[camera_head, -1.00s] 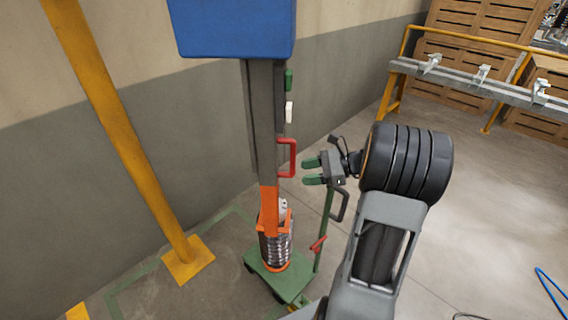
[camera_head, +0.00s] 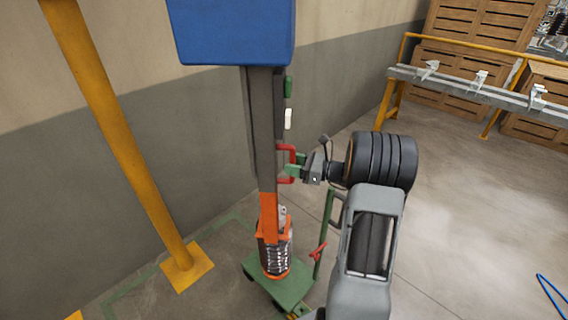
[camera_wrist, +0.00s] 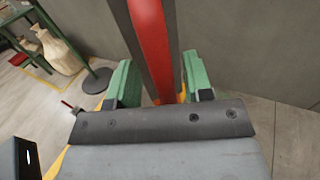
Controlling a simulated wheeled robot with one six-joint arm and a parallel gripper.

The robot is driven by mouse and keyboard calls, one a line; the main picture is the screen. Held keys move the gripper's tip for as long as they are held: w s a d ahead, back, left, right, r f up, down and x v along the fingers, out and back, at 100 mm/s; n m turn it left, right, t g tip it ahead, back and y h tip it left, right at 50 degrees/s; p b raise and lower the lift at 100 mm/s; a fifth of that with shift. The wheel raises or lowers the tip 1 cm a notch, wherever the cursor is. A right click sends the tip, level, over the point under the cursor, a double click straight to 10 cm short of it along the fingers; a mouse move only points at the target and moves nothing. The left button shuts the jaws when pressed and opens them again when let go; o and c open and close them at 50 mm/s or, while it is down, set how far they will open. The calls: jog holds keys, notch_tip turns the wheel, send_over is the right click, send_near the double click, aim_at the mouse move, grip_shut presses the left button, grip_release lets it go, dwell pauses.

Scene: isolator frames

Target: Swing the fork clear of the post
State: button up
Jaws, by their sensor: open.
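The grey post (camera_head: 262,125) stands upright with an orange lower section (camera_head: 268,205). A red U-shaped handle (camera_head: 284,150) sticks out from its right side. My gripper (camera_head: 292,170) is at the handle's lower half, with its green fingers open. In the wrist view the red bar (camera_wrist: 152,45) runs between the two green fingers of my gripper (camera_wrist: 158,88); contact cannot be told. An orange bracket (camera_head: 286,226), perhaps the fork, is low at the post beside a ribbed cylinder (camera_head: 277,258). Its far side is hidden.
A green wheeled base (camera_head: 290,283) carries the cylinder and a thin green upright (camera_head: 325,235) with a red lever. A yellow pole (camera_head: 130,150) stands left, a blue box (camera_head: 232,30) tops the post. Open floor (camera_head: 460,200) lies right; a yellow-railed bench (camera_head: 470,88) stands beyond.

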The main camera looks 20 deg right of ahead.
jog(key=shift+x, duration=1.05)
